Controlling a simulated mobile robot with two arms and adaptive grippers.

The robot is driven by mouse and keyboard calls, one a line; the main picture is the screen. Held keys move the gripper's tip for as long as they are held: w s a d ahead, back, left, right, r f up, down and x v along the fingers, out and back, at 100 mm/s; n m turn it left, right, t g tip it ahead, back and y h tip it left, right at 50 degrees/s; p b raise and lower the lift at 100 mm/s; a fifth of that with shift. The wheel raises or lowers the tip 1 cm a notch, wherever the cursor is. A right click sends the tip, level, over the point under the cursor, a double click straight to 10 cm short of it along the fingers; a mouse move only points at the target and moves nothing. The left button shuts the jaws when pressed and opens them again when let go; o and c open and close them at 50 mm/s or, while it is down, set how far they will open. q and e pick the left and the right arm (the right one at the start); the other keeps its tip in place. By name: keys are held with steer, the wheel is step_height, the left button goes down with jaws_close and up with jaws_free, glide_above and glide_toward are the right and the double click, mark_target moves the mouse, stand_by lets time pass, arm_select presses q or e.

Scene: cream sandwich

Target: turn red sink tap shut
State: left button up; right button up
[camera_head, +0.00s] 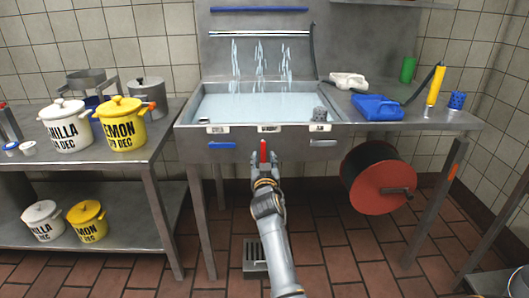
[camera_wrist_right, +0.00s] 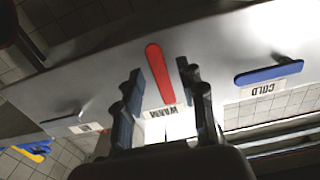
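The red sink tap (camera_head: 263,150) is a lever handle at the middle of the sink's front, standing upright in the head view. In the right wrist view the red tap (camera_wrist_right: 159,72) lies above a label reading WARM (camera_wrist_right: 158,126), its lower end between the fingertips. My right gripper (camera_head: 265,168) reaches up to it from below. In the wrist view the right gripper (camera_wrist_right: 163,82) is open, one finger on each side of the handle, with gaps visible. Whether it touches the handle at depth is unclear. My left gripper is not in view.
A blue tap (camera_head: 221,145) and a grey tap (camera_head: 323,143) lie level on either side. Water streams (camera_head: 259,60) fall into the filled sink (camera_head: 196,100). A red hose reel (camera_head: 375,187) hangs at right. A pot-laden table (camera_head: 150,160) stands at left.

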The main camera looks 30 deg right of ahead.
steer(key=shift+w+d+r, duration=0.1)
steer(key=shift+w+d, duration=0.05)
steer(key=shift+w, duration=0.25)
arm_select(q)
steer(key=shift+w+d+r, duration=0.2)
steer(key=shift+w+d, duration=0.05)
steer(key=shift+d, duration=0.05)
arm_select(e)
jaws_close()
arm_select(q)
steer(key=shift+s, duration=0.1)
